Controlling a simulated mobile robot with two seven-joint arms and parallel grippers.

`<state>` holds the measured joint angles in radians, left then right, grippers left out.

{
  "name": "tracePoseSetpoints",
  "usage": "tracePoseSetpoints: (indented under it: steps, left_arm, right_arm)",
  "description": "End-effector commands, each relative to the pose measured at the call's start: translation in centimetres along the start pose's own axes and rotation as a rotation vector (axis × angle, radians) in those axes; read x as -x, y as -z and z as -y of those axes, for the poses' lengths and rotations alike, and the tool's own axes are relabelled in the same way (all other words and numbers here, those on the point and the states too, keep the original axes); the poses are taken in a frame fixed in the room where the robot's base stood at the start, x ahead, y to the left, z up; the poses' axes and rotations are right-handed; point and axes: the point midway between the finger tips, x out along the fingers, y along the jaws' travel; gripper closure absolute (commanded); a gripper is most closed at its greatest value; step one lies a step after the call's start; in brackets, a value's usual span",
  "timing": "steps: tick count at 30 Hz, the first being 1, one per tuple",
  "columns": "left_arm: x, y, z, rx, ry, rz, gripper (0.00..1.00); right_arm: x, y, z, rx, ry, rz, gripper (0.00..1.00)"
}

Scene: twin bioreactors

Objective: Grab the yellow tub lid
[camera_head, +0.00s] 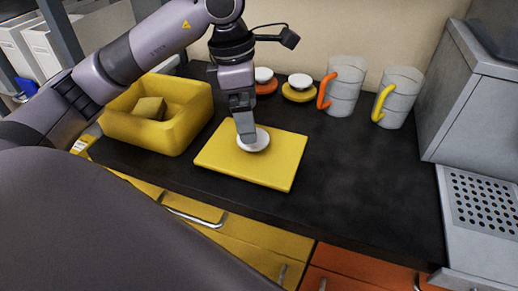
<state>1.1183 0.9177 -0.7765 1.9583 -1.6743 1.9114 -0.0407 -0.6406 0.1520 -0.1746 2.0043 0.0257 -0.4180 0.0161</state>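The yellow tub lid (270,170) lies flat on the dark counter, a yellow plate with a round white knob (262,144) near its back middle. My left gripper (246,138) points down with its fingertips at the knob, covering the knob's left part. I see the fingers edge-on, so I cannot tell whether they are closed on it. The yellow tub (160,135) stands open to the left of the lid, with a yellowish block (150,107) inside. My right gripper is not in view.
Two small round lids with white knobs, one orange (265,86) and one yellow (299,93), lie behind. Clear jugs with an orange handle (344,90) and a yellow handle (399,95) stand at the back right. A grey machine (475,110) borders the right. The counter's right-front is bare.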

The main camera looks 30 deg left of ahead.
Motion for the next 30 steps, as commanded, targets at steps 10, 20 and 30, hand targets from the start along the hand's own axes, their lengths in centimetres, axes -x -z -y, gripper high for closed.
tracePoseSetpoints:
  steps: [10, 20, 30]
  left_arm:
    - [-4.7, 0.1, 0.2, -0.001, 0.002, 0.001, 0.04]
    - [-5.0, 0.0, 0.2, -0.001, 0.002, 0.002, 0.2]
    - [-4.9, 0.0, 0.1, -0.001, 0.001, 0.003, 0.85]
  right_arm:
    - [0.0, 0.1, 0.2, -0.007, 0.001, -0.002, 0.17]
    - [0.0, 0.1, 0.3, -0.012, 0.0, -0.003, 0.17]
    - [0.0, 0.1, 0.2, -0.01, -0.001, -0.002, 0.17]
